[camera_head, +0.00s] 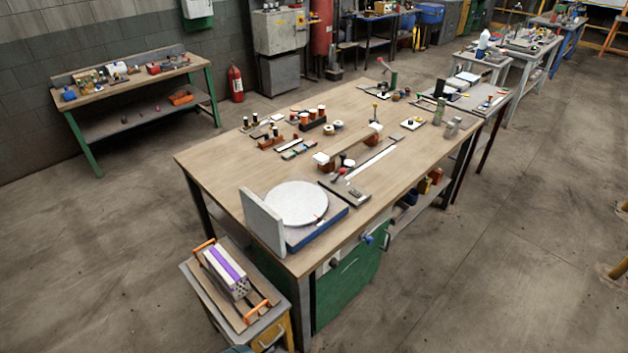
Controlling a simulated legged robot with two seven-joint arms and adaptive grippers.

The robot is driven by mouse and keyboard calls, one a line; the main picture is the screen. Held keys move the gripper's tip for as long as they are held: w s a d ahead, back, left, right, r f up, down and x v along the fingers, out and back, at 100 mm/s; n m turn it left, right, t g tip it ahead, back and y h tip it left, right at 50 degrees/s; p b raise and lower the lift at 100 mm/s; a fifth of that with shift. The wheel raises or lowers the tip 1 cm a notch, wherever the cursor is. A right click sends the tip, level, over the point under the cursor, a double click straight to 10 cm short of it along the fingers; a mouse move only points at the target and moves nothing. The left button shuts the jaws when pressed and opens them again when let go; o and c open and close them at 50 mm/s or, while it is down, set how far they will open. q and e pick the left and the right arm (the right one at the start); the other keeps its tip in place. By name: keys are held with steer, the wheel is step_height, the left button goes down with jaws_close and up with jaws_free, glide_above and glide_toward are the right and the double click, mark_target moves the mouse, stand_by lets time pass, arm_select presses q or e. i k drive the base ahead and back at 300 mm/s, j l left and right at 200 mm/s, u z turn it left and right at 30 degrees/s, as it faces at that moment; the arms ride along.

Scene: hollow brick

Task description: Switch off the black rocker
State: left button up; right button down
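I cannot make out a black rocker for certain; the controls are too small at this distance. A wooden workbench (225,167) stands in the middle. On its near corner is a blue-based unit (318,232) with a round white disc (296,203) and an upright grey slab (262,221) beside it. A dark flat plate (346,191) with small dark parts on it lies right of the disc. A dark knob (334,264) and a blue knob (367,239) show at the bench's front edge. Neither of my grippers is recognisable in view.
A small stand (196,277) at the near left holds a grey hollow brick with a purple stripe (226,265) between orange handles. A green-legged bench (98,89) and red extinguisher (236,83) stand behind. The floor at left and right is open.

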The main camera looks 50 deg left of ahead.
mark_target(353, 191)
steer(key=i+u, duration=0.2)
steer(key=u, duration=0.3)
steer(key=i+u, duration=0.2)
steer(key=u, duration=0.25)
steer(key=i+l+u, duration=0.2)
steer(key=u, duration=0.3)
steer(key=i+l+u, duration=0.15)
steer(key=u, duration=0.35)
steer(key=i+l+u, duration=0.15)
steer(key=l+u, duration=0.15)
steer(key=u, duration=0.15)
steer(key=i+l+u, duration=0.1)
steer(key=u, duration=0.2)
steer(key=i+l+u, duration=0.1)
steer(key=l+u, duration=0.25)
